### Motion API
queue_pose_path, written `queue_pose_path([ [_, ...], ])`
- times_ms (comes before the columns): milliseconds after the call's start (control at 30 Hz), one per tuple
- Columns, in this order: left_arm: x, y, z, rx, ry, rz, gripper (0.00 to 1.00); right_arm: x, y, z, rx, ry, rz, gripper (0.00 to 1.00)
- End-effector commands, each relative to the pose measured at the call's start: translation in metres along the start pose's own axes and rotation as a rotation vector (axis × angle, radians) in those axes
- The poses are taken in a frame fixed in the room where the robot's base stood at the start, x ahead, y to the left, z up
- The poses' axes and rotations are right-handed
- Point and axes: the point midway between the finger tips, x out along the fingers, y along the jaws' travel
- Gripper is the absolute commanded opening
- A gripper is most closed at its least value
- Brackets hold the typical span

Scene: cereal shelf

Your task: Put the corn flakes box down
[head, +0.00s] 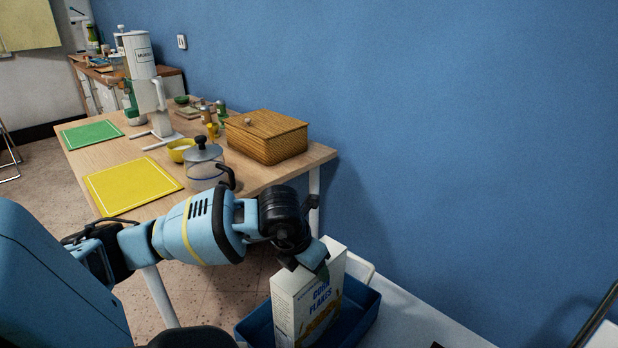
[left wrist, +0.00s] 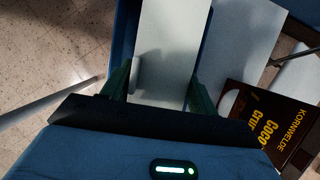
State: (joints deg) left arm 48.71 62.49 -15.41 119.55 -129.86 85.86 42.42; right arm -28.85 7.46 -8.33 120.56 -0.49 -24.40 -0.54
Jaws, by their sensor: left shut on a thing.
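The corn flakes box (head: 318,298), white with blue lettering, stands roughly upright at the bottom of the head view. My left gripper (head: 312,262) is shut on its upper end. In the left wrist view the pale box (left wrist: 172,45) lies between the two dark green fingers of my left gripper (left wrist: 160,92). A blue tray (head: 369,312) shows around and behind the box, and its edge also shows in the left wrist view (left wrist: 124,35). The bottom of the box is cut off, so I cannot tell whether it touches the tray. My right gripper is not in view.
A white surface (head: 425,332) extends right of the tray. A dark brown cereal box (left wrist: 268,122) is at the right in the left wrist view. A wooden table (head: 240,172) with a wicker box (head: 266,140), glass jar (head: 204,168) and yellow board (head: 130,186) stands behind my left arm.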

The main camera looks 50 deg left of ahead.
Motion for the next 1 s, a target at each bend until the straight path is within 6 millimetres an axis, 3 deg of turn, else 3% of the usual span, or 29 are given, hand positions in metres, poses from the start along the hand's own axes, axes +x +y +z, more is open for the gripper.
queue_pose_path([
  [67, 0.000, 0.000, 0.000, 0.000, 0.000, 0.000, 0.25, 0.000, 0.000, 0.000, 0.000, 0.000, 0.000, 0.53],
  [100, 0.000, 0.000, 0.000, 0.000, 0.000, 0.000, 0.63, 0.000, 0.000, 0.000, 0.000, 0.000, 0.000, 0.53],
  [233, 0.000, 0.000, 0.000, 0.000, 0.000, 0.000, 0.80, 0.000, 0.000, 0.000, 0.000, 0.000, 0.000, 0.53],
  [633, -0.007, 0.000, 0.001, 0.001, -0.003, 0.001, 0.81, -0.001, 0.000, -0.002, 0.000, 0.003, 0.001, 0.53],
  [767, -0.025, 0.001, 0.001, 0.002, -0.003, 0.002, 0.81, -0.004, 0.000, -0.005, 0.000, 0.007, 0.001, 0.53],
  [1000, -0.074, 0.001, 0.001, 0.002, -0.004, 0.002, 0.81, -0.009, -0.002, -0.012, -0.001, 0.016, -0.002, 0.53],
])
